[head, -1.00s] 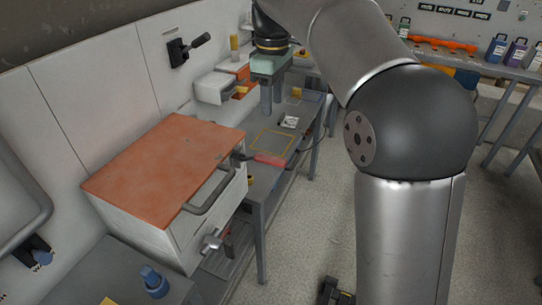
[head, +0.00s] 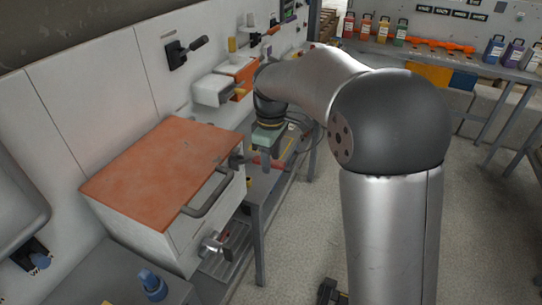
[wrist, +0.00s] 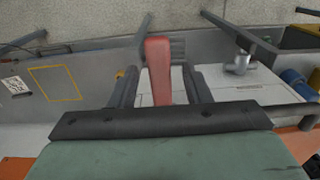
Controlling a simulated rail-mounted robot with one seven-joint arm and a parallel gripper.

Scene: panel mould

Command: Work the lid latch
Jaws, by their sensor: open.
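The white box (head: 150,225) has an orange-red lid (head: 160,165) with a grey bar handle (head: 210,196) at its front. A red lever (head: 277,164), which looks like the latch, sticks out from a dark mount (head: 236,160) at the box's right end. The lid looks closed. My gripper (wrist: 158,75) is open. In the wrist view the red lever (wrist: 158,60) shows between its two dark fingers, with a gap on each side. I cannot tell how deep the lever sits between them. In the head view my wrist (head: 268,135) is over the lever and partly hides it.
A grey bench with a yellow outlined square (wrist: 55,83) and a small white card (wrist: 15,85) lies beyond the lever. A metal tap-like fitting (head: 213,243) is on the box's front.

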